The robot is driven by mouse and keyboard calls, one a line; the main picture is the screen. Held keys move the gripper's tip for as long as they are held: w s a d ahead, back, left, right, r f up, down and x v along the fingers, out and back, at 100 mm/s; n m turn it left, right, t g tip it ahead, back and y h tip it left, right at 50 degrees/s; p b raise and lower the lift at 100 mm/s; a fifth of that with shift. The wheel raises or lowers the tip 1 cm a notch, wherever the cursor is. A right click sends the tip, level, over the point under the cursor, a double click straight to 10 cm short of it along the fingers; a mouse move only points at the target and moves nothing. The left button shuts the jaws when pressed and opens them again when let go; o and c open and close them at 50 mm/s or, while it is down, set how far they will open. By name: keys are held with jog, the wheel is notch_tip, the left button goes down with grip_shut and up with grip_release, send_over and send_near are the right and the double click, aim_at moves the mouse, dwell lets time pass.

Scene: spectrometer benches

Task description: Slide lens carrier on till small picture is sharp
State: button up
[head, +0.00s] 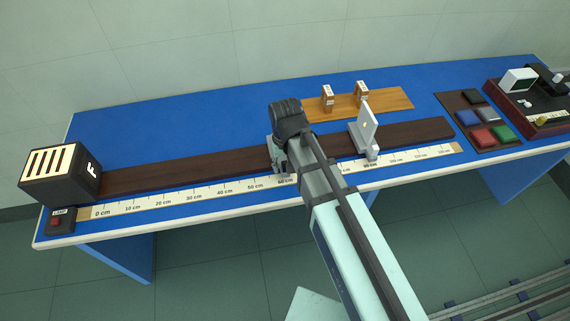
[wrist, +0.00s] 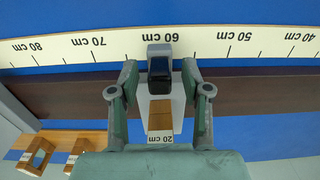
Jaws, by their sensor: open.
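The lens carrier (wrist: 159,60) is a grey block on the dark rail (head: 180,174), close to the 60 cm mark. It bears a wooden holder labelled 20 cm (wrist: 160,125). My gripper (wrist: 159,80) is open, with one finger on each side of the carrier; a small gap shows on both sides. In the head view my gripper (head: 280,158) and arm hide most of the carrier. A white screen (head: 367,128) stands upright on the rail near 90 cm, with a tiny yellowish spot on it. Its sharpness cannot be told. The black lamp box (head: 60,175) with a lit F stands at the left end.
A scale strip (head: 160,202) runs along the front of the rail. Two small holders (head: 327,98) stand on a wooden board (head: 392,101) behind it. A tray of coloured blocks (head: 463,100) and an instrument (head: 530,100) are at right. The rail between lamp and carrier is clear.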

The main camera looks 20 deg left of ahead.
notch_tip(320, 180, up, 12)
jog(key=shift+f, duration=0.15)
dwell(0.4)
